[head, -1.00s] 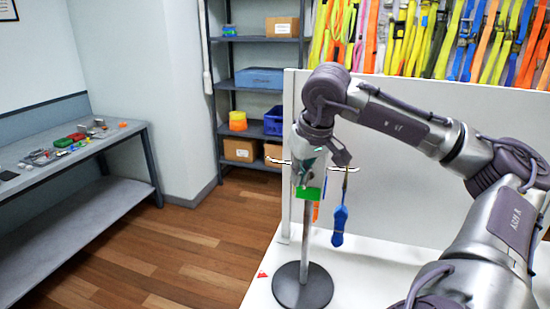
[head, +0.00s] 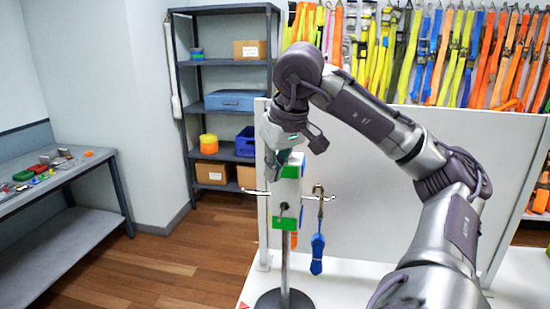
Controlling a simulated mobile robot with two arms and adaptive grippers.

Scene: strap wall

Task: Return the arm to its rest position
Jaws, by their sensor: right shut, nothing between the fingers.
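My right arm comes in from the right and bends down at the elbow. My right gripper (head: 273,172) is shut and empty, pointing down beside the upper left of a white and green block (head: 287,192) on a stand. I cannot tell whether it touches the block. A blue strap (head: 317,250) hangs from the metal hook on the right side of the stand. Part of an orange strap (head: 294,240) shows behind the pole. My left gripper is out of view.
The stand's dark round base (head: 285,300) rests on a white table with a white upright panel (head: 370,210) behind. Many coloured straps (head: 440,50) hang on the far wall. A grey shelf (head: 220,60) and a side bench (head: 60,185) stand left, with open floor between.

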